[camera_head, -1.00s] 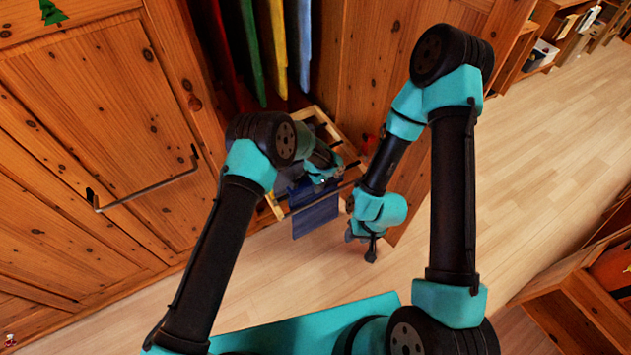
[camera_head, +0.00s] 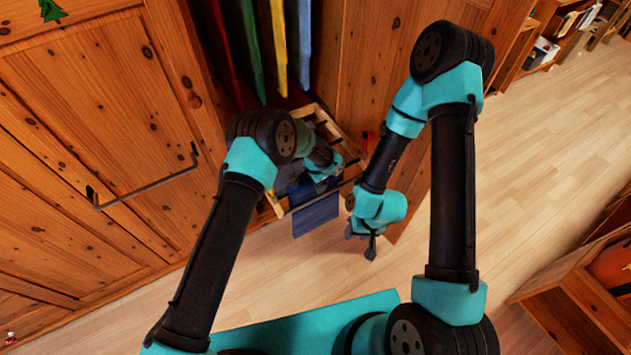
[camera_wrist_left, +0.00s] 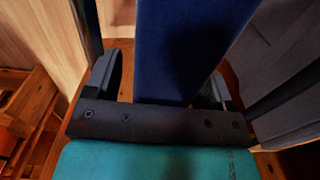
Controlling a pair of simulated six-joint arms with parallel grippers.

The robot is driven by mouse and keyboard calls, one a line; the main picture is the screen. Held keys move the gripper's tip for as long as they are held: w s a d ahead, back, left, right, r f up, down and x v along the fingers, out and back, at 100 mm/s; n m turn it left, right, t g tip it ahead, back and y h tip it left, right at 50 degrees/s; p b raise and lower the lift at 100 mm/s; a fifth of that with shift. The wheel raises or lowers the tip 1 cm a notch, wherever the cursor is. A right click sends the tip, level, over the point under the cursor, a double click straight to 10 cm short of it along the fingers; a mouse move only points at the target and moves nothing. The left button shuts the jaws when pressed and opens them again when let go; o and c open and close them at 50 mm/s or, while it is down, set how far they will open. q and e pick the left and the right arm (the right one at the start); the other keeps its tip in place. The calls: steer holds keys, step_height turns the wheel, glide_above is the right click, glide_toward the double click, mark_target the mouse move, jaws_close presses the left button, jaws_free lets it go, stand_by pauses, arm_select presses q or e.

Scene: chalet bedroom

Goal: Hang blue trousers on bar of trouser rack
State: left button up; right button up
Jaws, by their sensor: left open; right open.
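The blue trousers (camera_head: 316,214) hang at the front of the trouser rack (camera_head: 272,205), a pull-out wooden frame with dark bars, low in the wardrobe. In the left wrist view the blue cloth (camera_wrist_left: 180,50) lies between the two fingers of my left gripper (camera_wrist_left: 160,85). Those fingers are open, with visible gaps to the cloth. Dark bars (camera_wrist_left: 88,25) run on both sides there. In the head view my left wrist is over the rack and hides part of it. My right gripper (camera_head: 364,246) is open and empty, to the right of the trousers, over the floor.
Grey cloth (camera_wrist_left: 285,60) hangs right of the blue cloth in the left wrist view. Red, green, yellow and blue garments (camera_head: 278,50) hang above the rack. A wooden door with a long handle (camera_head: 145,185) is at left. The floor (camera_head: 520,170) at right is clear.

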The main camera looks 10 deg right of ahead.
arm_select(q)
step_height(320, 180, up, 17)
steer(key=shift+r, duration=0.2)
stand_by(0.4)
stand_by(0.3)
